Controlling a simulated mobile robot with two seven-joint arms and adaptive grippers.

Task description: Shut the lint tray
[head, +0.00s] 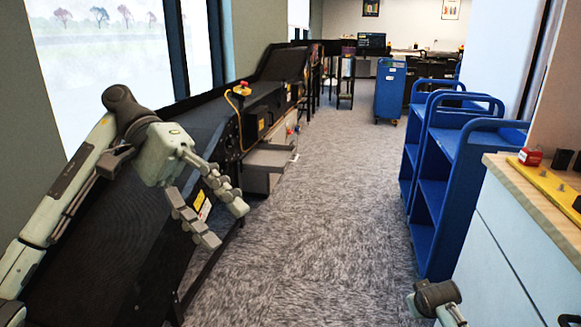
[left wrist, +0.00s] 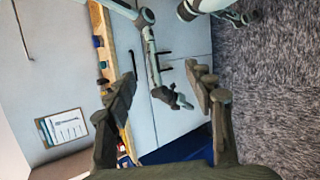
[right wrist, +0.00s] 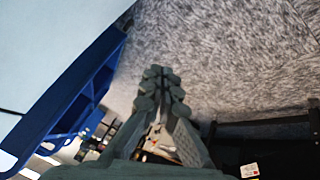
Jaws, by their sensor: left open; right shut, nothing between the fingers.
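The lint tray (head: 268,159) is a grey drawer-like tray under the conveyor in the head view. It sticks out into the aisle, so it stands open. My left gripper (head: 230,226) is open and empty, in front of the conveyor's near section and well short of the tray. Its spread fingers also show in the left wrist view (left wrist: 160,72), with nothing between them. My right gripper (right wrist: 160,72) is shut and empty in the right wrist view, above the carpet. In the head view only a bit of my right arm shows at the bottom right.
The black conveyor (head: 100,215) runs along the left wall. Blue shelf carts (head: 437,170) and a wood-topped counter (head: 540,190) line the right side. A blue bin (head: 390,88) stands farther back. The carpeted aisle (head: 320,210) between is clear.

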